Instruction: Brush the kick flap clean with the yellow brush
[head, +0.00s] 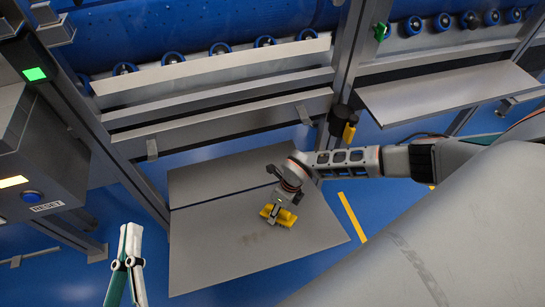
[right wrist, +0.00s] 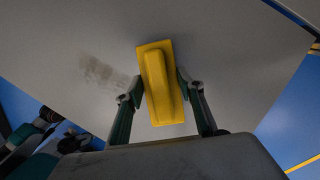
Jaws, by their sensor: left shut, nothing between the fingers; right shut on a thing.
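The yellow brush (head: 284,216) is held in my right gripper (head: 279,208) over the grey kick flap (head: 215,252), low near the floor. In the right wrist view the yellow brush (right wrist: 158,85) sits between the two fingers of my right gripper (right wrist: 160,92). I cannot tell whether its bristles touch the flap (right wrist: 230,50). A brownish smudge of dirt (right wrist: 102,73) lies on the flap to the left of the brush; it shows faintly in the head view (head: 252,238). My left gripper (head: 130,232) is shut and empty, at the lower left, apart from the flap.
A grey upright post (head: 350,70) and rails (head: 220,120) stand behind the flap. A control box with a blue reset button (head: 31,197) is at the left. Another grey panel (head: 445,92) juts out at the right. Blue floor with yellow line (head: 352,217) is open around.

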